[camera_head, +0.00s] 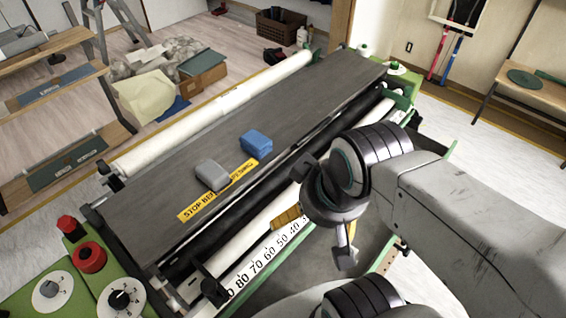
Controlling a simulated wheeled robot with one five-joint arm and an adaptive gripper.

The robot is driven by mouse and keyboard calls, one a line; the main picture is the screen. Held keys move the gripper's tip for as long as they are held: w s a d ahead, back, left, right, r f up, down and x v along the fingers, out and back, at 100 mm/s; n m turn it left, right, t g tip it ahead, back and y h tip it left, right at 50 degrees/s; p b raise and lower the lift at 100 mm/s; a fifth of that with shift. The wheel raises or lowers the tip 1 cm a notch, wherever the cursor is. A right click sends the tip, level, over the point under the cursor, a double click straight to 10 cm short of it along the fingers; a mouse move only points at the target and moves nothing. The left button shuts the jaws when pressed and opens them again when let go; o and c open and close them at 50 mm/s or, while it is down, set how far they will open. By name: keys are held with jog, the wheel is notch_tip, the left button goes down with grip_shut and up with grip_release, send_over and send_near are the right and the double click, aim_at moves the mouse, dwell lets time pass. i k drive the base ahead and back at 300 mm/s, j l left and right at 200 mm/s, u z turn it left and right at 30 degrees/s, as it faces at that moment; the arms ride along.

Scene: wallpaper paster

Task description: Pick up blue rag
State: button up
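The blue rag (256,144) is a small folded block. It lies on the dark flat top of the pasting machine (300,100), near the middle of its length. My gripper (318,234) is to the right of and nearer than the rag, over the machine's near side by the numbered white scale. Its two fingers appear spread apart with nothing between them. The wrist hides part of the machine's right side. The rag is fully in view and apart from the gripper.
A grey rounded object (212,174) lies just left of the rag, beside a yellow warning label (190,211). White rollers (215,108) run along the machine. Red knobs (89,257) stand at its left end. A wooden shelf (50,100) stands at far left.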

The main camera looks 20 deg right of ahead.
aim_at(258, 145)
jog(key=i+l+u, duration=0.2)
jog(key=l+u, duration=0.25)
jog(key=i+l+u, duration=0.15)
jog(key=l+u, duration=0.15)
jog(key=u, duration=0.15)
